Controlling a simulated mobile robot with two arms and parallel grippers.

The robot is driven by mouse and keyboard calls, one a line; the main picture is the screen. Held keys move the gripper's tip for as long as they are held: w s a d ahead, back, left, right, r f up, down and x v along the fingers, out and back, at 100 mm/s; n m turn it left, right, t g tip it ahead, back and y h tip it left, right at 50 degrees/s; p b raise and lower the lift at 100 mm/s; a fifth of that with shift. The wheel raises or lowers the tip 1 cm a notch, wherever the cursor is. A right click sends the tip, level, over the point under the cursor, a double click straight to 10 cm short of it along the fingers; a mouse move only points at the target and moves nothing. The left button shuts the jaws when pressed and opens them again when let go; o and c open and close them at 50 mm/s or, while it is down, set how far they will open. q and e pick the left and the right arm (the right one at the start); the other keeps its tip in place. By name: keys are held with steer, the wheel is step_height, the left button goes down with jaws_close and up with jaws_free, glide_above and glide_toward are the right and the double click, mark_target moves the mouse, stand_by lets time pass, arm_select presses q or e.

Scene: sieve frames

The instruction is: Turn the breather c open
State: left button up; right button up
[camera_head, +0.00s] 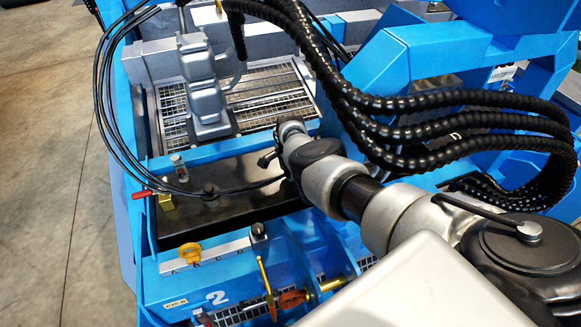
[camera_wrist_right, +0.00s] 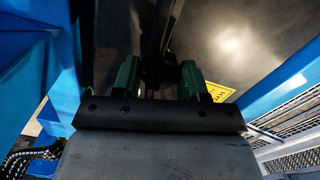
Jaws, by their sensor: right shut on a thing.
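My right arm reaches in from the lower right in the head view, its outer end above the right side of the dark tank top (camera_head: 240,205). Its fingertips are not clear there. In the right wrist view my right gripper (camera_wrist_right: 160,80), with two green fingers, is shut on a dark, narrow thing between the tips, too shadowed to name. I cannot tell which fitting is breather c. Small capped fittings stand on the tank top, one at the back left (camera_head: 179,165) and one near the middle (camera_head: 210,191). My left gripper is out of view.
A yellow handle (camera_head: 188,253) and a dark knob (camera_head: 258,230) sit by a lettered strip on the blue front panel. A red-handled valve (camera_head: 145,193) is at the left edge. Black ribbed hoses (camera_head: 440,100) arch close beside my right arm. Open floor (camera_head: 50,200) lies left.

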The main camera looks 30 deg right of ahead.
stand_by(0.4)
steer(key=o, duration=0.9)
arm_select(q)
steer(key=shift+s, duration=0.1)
arm_select(e)
steer(key=shift+o, duration=0.2)
step_height(320, 180, up, 3)
steer(key=shift+f+p, duration=0.1)
steer(key=shift+p, duration=1.05)
step_height(320, 180, up, 3)
steer(key=p, duration=0.2)
steer(key=shift+p, duration=0.3)
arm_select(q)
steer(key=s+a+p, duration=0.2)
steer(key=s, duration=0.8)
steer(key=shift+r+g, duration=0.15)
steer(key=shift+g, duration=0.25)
arm_select(e)
steer(key=shift+r, duration=2.5)
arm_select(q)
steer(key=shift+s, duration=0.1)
